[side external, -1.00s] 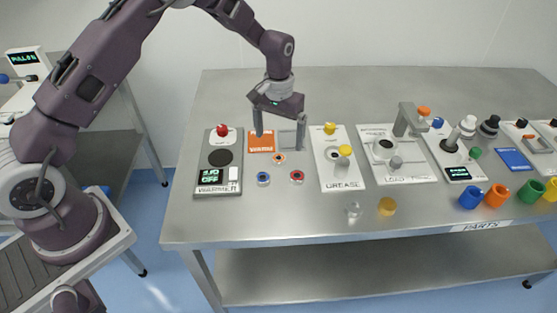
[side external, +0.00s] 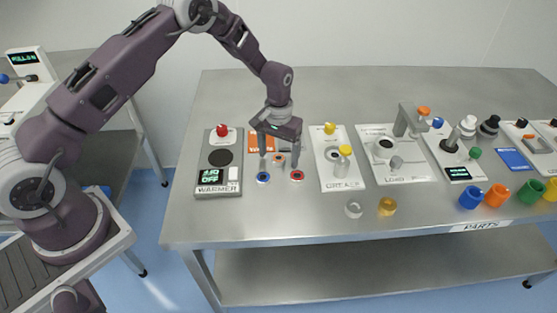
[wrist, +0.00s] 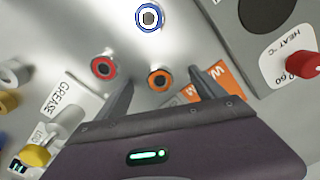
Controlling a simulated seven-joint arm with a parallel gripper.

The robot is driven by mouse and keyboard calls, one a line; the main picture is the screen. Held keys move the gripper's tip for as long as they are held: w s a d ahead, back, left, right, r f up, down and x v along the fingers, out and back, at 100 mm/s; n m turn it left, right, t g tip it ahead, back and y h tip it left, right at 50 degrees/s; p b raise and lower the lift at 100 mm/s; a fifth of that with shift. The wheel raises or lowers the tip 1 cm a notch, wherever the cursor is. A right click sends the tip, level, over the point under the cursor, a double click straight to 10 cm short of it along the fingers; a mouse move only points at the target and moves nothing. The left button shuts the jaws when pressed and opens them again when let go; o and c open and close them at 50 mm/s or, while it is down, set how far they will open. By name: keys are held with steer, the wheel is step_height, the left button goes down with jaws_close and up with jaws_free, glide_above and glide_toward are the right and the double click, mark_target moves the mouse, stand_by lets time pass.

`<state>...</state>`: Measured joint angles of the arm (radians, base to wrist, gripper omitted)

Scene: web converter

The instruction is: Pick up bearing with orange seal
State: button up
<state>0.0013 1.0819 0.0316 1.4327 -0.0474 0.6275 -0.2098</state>
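The bearing with the orange seal (wrist: 160,81) lies flat on the steel table, between the two fingers in the wrist view. In the side view it (side external: 279,160) shows partly behind my gripper. My gripper (side external: 279,174) is open and empty, pointing down, with its fingers low around the bearings. The wrist view also shows the spread fingers (wrist: 159,88). I cannot tell how far the fingertips are above the table. The blue-sealed bearing (wrist: 149,18) and the red-sealed bearing (wrist: 104,66) lie nearby on the table.
The warmer (side external: 218,165) stands left of the gripper, the grease plate (side external: 340,178) right of it. An orange card (side external: 258,143) lies just behind the bearings. The table front left is clear.

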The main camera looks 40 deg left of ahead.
jaws_close()
steer(key=shift+r, duration=3)
steer(key=shift+a, duration=0.1)
